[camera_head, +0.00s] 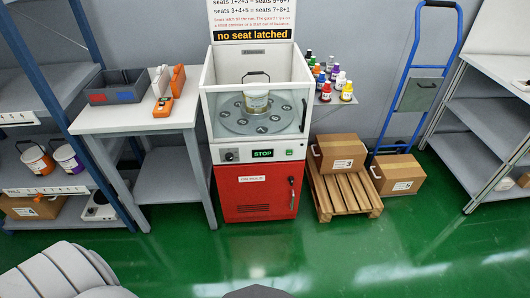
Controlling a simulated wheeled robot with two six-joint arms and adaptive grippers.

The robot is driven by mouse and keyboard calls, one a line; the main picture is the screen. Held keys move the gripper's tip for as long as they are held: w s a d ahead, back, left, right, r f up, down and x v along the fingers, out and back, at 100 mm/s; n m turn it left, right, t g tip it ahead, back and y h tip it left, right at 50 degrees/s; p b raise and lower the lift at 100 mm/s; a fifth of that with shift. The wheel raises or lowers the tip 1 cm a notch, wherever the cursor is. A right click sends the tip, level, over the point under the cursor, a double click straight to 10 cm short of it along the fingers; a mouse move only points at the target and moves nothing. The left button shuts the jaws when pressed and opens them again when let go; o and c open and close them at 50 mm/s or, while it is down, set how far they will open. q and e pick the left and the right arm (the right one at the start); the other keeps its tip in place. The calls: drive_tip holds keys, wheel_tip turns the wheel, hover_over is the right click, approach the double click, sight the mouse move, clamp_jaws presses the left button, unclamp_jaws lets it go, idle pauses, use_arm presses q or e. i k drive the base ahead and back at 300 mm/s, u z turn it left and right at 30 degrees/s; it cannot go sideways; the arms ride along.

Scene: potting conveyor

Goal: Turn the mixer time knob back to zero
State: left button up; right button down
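The mixer (255,206) stands in the middle against the back wall, with a white upper housing and a red lower cabinet. A small dark knob (229,156) sits at the left of its front panel; its pointer setting is too small to read. A display reading STOP (262,153) is to its right, then a small green button (289,152). Inside the mixer, a pale canister (256,101) stands on a round grey plate (238,119) with numbered seats. A pale part of my arm shows at the bottom left. Neither gripper shows in this view.
A sign above the mixer reads "no seat latched". A grey table (120,119) with a divided bin (117,87) stands to the left. The green floor in front is clear.

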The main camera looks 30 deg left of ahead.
sight(230, 157)
drive_tip(key=u, duration=0.1)
drive_tip(key=i, duration=0.85)
drive_tip(key=u, duration=0.4)
